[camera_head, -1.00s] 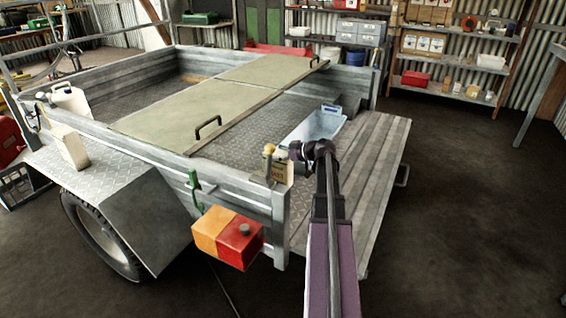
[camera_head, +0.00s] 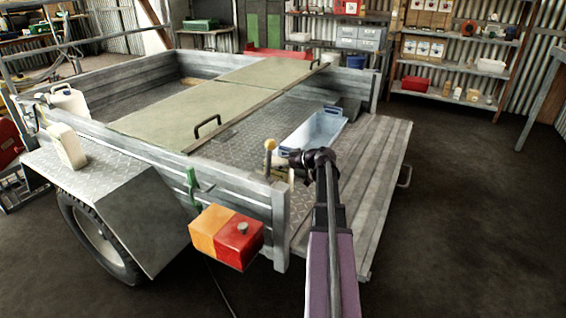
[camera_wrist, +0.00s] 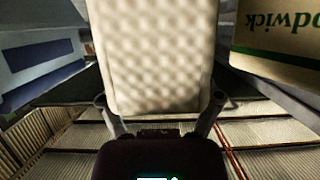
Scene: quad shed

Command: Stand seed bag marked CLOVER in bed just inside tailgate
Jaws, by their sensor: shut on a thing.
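My gripper (camera_head: 300,158) is at the tailgate end of the trailer bed (camera_head: 240,140), close behind the near side wall. It is shut on a cream, quilted seed bag (camera_wrist: 155,50), which stands between the fingers in the wrist view. No marking is legible on the side of the bag facing that camera. In the head view the bag is mostly hidden behind the near corner post and my gripper. The slatted wooden tailgate (camera_head: 368,185) is folded down flat.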

